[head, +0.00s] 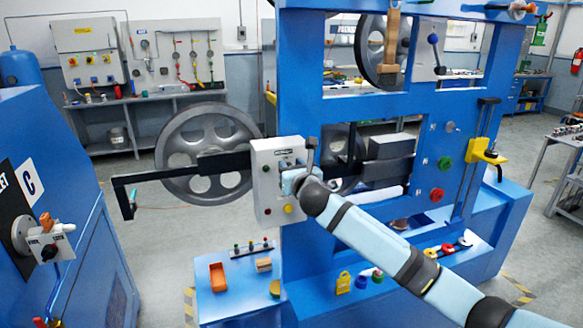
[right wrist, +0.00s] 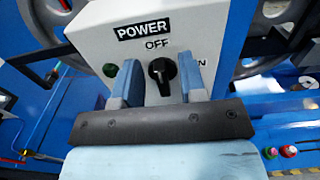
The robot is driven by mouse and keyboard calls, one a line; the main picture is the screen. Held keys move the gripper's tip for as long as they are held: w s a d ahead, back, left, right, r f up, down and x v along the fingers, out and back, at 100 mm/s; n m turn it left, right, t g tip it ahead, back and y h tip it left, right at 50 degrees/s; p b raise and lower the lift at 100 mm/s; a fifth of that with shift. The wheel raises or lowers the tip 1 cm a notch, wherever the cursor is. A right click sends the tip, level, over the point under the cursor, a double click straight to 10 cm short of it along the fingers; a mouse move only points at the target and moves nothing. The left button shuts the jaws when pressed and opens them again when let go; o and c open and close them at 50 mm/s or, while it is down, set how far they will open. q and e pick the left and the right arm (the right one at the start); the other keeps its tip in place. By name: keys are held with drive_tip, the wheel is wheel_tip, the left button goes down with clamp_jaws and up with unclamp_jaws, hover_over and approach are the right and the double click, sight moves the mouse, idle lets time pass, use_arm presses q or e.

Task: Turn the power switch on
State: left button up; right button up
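The power switch is a black rotary knob (right wrist: 162,74) on a light grey control box (right wrist: 95,40), under a POWER label and the word OFF. The ON label at its right is partly hidden by a finger. A pale mark shows on the knob, but I cannot be sure which label it points to. My right gripper (right wrist: 158,78) is open, its two blue fingers on either side of the knob with gaps showing. In the head view my right gripper (head: 297,178) is at the front of the control box (head: 265,150) and hides the knob. My left gripper is not in view.
The box is mounted on a blue machine frame (head: 300,75) beside a large grey pulley wheel (head: 205,150). A black bar (head: 155,176) extends left from it. A yellow button (head: 289,208) sits low on the box.

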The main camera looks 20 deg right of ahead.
clamp_jaws()
